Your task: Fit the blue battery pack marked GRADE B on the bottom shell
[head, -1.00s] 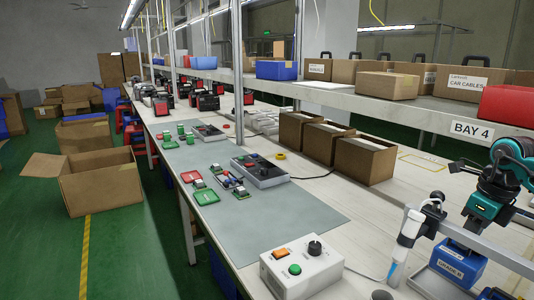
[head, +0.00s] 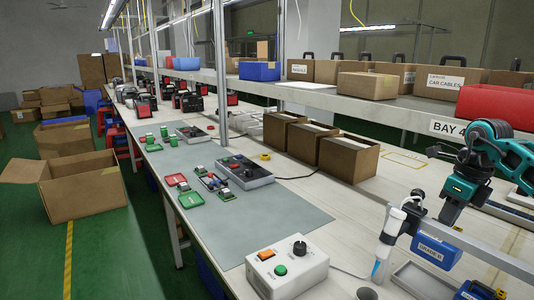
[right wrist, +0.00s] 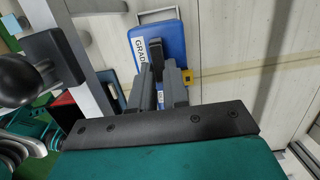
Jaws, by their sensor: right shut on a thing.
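The blue battery pack (head: 431,258) with a white GRADE B label hangs from my right gripper (head: 437,222) at the lower right of the head view. The gripper is shut on its top; the exact hold is partly hidden. In the right wrist view the blue pack (right wrist: 174,35), with part of its label, lies beyond the gripper fingers (right wrist: 163,88). A shallow grey tray (head: 404,274), possibly the bottom shell, lies on the bench below and beside the pack. My left gripper is not in view.
Another blue item (head: 472,291) is at the bottom edge. A white control box (head: 287,268) and cardboard boxes (head: 347,158) stand farther left.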

